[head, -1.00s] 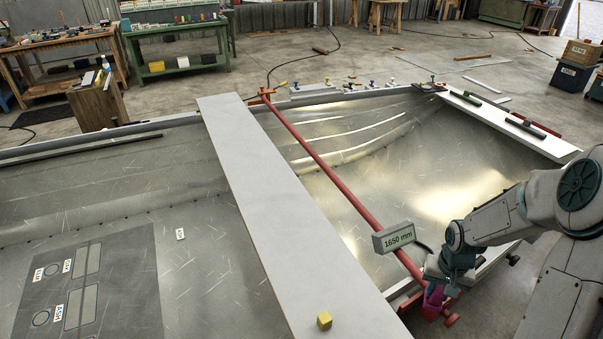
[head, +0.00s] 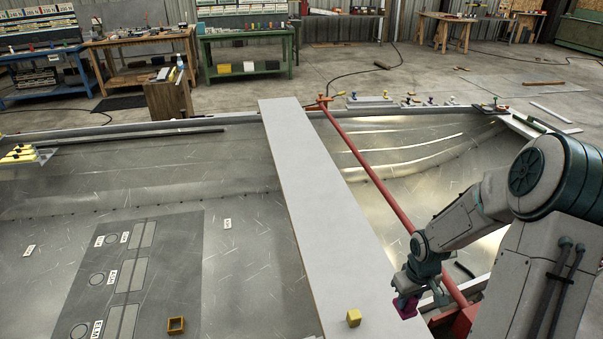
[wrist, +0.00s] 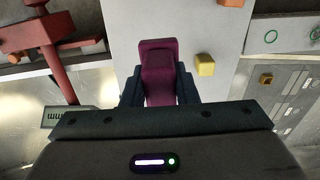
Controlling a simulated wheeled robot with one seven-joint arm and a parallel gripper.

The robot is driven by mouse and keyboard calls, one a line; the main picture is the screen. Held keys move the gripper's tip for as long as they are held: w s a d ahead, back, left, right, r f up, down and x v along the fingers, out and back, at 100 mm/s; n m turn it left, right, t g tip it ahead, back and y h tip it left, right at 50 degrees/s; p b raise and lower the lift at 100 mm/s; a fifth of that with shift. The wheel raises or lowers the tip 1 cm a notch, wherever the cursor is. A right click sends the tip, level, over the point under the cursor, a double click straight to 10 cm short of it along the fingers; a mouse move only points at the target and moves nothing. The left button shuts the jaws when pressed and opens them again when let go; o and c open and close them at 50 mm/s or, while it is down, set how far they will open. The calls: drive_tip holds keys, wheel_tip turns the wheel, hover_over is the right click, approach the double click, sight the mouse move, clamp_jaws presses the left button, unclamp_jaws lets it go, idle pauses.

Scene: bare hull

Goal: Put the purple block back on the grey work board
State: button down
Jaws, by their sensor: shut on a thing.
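My gripper (head: 409,297) is shut on the purple block (head: 404,308), low at the right in the head view. In the wrist view the purple block (wrist: 158,68) stands out between the two dark fingers of my gripper (wrist: 160,88). A long pale grey board (head: 318,190) lies across the hull; my gripper is at its right, near its front part. In the wrist view the board (wrist: 195,28) shows behind the block, but I cannot tell the height between them. A yellow block (head: 353,317) sits on the board's near end, also in the wrist view (wrist: 205,65).
A red bar (head: 370,170) runs along the board's right side, close to my gripper. The board's middle is clear.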

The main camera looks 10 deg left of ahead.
drive_tip(key=s+d+f+n+b, duration=0.15)
drive_tip(key=s+d+n, duration=0.25)
drive_tip(key=s+n, duration=0.45)
drive_tip(key=s+d+f+n, duration=0.3)
drive_tip(key=s+d+n, duration=0.2)
drive_tip(key=s+n, duration=0.3)
drive_tip(key=shift+n, duration=0.35)
drive_tip(key=w+a+f, duration=0.1)
drive_tip(key=w+f, duration=0.1)
drive_tip(key=w, duration=0.2)
drive_tip(key=w+a+f, duration=0.1)
drive_tip(key=w+f, duration=0.1)
drive_tip(key=w, duration=0.2)
drive_tip(key=w+a+f, duration=0.1)
drive_tip(key=w+f, duration=0.2)
drive_tip(key=w, duration=0.1)
drive_tip(key=shift+w, duration=0.1)
drive_tip(key=shift+f+b, duration=0.8)
drive_tip(key=shift+f, duration=1.15)
drive_tip(key=shift+f, duration=0.1)
drive_tip(key=c, duration=1.1)
unclamp_jaws()
